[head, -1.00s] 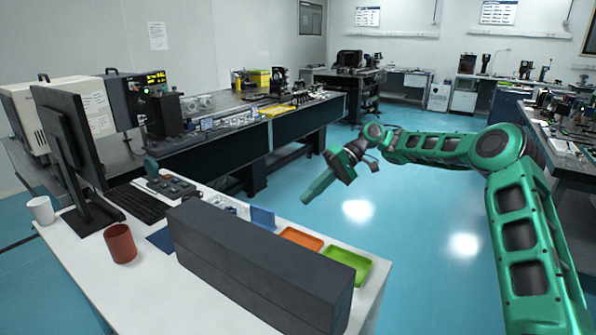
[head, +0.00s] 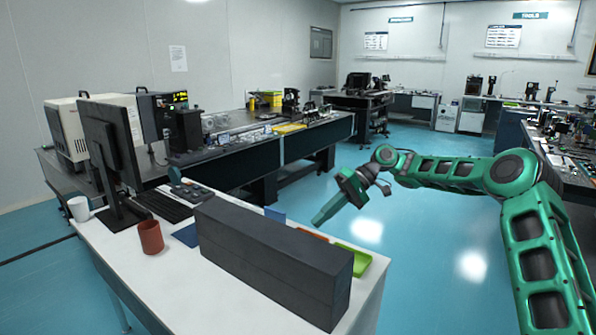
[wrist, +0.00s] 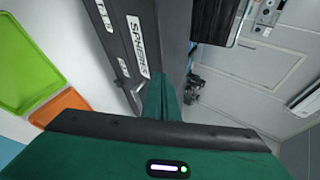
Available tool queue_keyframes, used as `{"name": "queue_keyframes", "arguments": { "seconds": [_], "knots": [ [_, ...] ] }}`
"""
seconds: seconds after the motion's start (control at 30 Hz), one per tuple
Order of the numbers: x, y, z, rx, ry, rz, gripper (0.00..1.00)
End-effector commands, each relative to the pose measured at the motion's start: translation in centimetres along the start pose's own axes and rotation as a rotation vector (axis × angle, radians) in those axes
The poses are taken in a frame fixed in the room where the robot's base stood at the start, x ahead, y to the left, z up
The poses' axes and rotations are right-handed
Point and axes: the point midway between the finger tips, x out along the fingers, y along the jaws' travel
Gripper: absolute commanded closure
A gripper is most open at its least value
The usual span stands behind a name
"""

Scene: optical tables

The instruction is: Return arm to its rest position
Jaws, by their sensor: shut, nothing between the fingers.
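My green arm (head: 440,172) reaches in from the right in the head view, bent at the elbow. My gripper (head: 318,221) hangs over the blue floor, just beyond the white desk's far right edge, pointing down and left. It is shut and empty. In the wrist view its closed green fingers (wrist: 163,98) show in the middle, with nothing between them.
The white desk (head: 120,258) holds a long dark box (head: 270,262), a green tray (head: 356,258), an orange tray (wrist: 62,104), a red cup (head: 151,238), a white mug (head: 79,208) and a monitor (head: 112,150). Optical tables stand behind and at right. Floor between is clear.

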Motion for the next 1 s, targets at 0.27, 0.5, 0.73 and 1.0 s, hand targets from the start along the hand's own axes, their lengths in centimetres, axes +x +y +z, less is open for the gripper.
{"name": "queue_keyframes", "arguments": {
  "seconds": [0.27,0.5,0.73,1.0],
  "knots": [
    [1.0,-0.6,0.8,0.028,-0.02,0.068,1.0],
    [1.1,-0.4,2.1,0.067,-0.023,0.141,1.0],
    [0.3,0.3,4.3,0.132,-0.015,0.251,1.0],
    [-1.9,1.7,8.7,0.241,0.021,0.414,1.0]
  ]
}}
